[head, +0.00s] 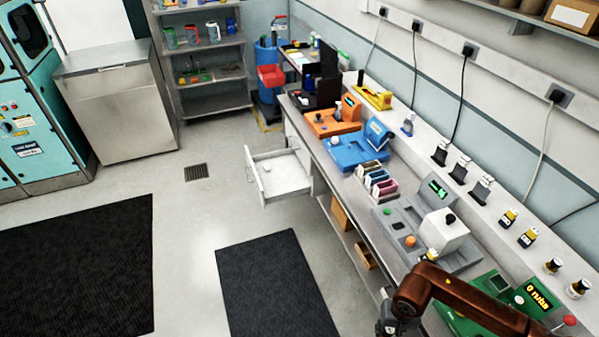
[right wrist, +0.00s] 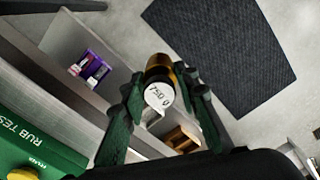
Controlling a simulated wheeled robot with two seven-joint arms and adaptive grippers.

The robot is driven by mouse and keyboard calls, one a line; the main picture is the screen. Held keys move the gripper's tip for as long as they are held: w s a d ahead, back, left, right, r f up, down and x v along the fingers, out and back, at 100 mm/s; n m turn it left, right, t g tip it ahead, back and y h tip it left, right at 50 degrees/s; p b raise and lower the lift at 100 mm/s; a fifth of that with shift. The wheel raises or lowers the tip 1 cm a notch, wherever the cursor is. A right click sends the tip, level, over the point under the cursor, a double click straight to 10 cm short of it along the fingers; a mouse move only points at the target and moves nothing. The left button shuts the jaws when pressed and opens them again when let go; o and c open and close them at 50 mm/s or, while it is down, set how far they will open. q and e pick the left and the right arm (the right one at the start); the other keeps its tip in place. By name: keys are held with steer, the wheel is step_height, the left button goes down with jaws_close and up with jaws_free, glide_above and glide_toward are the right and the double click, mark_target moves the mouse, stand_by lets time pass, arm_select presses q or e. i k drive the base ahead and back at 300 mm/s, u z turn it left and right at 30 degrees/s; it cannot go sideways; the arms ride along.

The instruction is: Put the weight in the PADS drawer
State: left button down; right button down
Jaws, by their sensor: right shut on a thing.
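My right gripper (right wrist: 163,88) is shut on the weight (right wrist: 160,70), a small cylinder with a brown-gold side and a white end marked with a number that looks like 750. In the head view my right gripper (head: 393,322) is low at the right-centre, in front of the bench edge; the weight cannot be made out there. An open white drawer (head: 285,174) sticks out from the far part of the bench, well beyond the gripper, with a small pale thing inside. No PADS label is readable on it. My left gripper is not in view.
The bench carries an orange module (head: 328,122), a blue module (head: 352,150), a grey module (head: 405,222) and a green module (head: 490,290). A shelf under the bench holds wooden boxes (head: 340,215). Open floor with a dark mat (head: 275,285) lies left of the bench.

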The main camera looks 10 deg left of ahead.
mark_target(275, 186)
steer(key=u, duration=0.9)
steer(key=i, duration=0.85)
steer(key=u, duration=0.85)
steer(key=i, duration=1.55)
steer(key=z, duration=0.8)
steer(key=i, duration=1.05)
steer(key=z, duration=0.75)
